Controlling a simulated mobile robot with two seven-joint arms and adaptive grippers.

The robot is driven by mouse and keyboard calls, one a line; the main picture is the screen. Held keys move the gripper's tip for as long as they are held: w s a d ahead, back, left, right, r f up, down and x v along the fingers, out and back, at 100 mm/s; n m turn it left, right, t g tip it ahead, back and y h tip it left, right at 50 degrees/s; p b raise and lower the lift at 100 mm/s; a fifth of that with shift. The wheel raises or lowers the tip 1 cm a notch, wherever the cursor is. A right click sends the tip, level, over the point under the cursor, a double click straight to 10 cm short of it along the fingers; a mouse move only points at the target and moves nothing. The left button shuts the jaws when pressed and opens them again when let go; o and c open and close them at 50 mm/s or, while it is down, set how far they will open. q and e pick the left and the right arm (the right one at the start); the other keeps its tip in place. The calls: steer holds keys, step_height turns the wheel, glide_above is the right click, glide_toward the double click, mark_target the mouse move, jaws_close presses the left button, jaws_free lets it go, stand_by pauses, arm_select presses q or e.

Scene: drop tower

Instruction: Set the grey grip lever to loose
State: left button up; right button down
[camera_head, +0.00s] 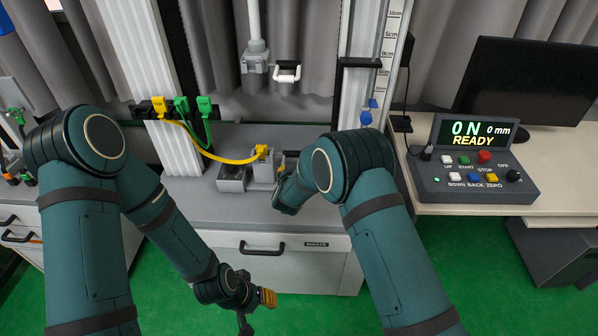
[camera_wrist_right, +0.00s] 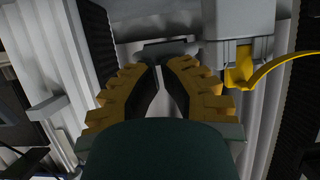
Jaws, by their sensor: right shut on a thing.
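The grey grip lever (camera_wrist_right: 160,48) appears as a dark grey bar at my right fingertips in the right wrist view, partly hidden by them. My right gripper (camera_wrist_right: 166,66) is shut on it. In the head view, the right gripper (camera_head: 282,168) is at the right side of a grey block (camera_head: 262,171) on the tower base, and my arm hides much of it; the lever's setting cannot be read. My left gripper (camera_head: 266,298) hangs low in front of the drawer, away from the block; its opening cannot be made out.
A yellow cable (camera_head: 222,158) runs from the column to the block. A grey clamp (camera_head: 255,59) with a white handle (camera_head: 287,72) hangs above. The control box (camera_head: 472,178) reads ON, 0 mm, READY, beside a black monitor (camera_head: 530,92). Drawer handles jut out in front.

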arm_select(q)
steer(key=shift+w+d+f+b, duration=0.1)
steer(key=shift+d+f+b, duration=0.25)
steer(key=shift+d+f, duration=0.15)
arm_select(e)
steer(key=shift+f+t, duration=0.35)
steer(key=shift+t, duration=0.05)
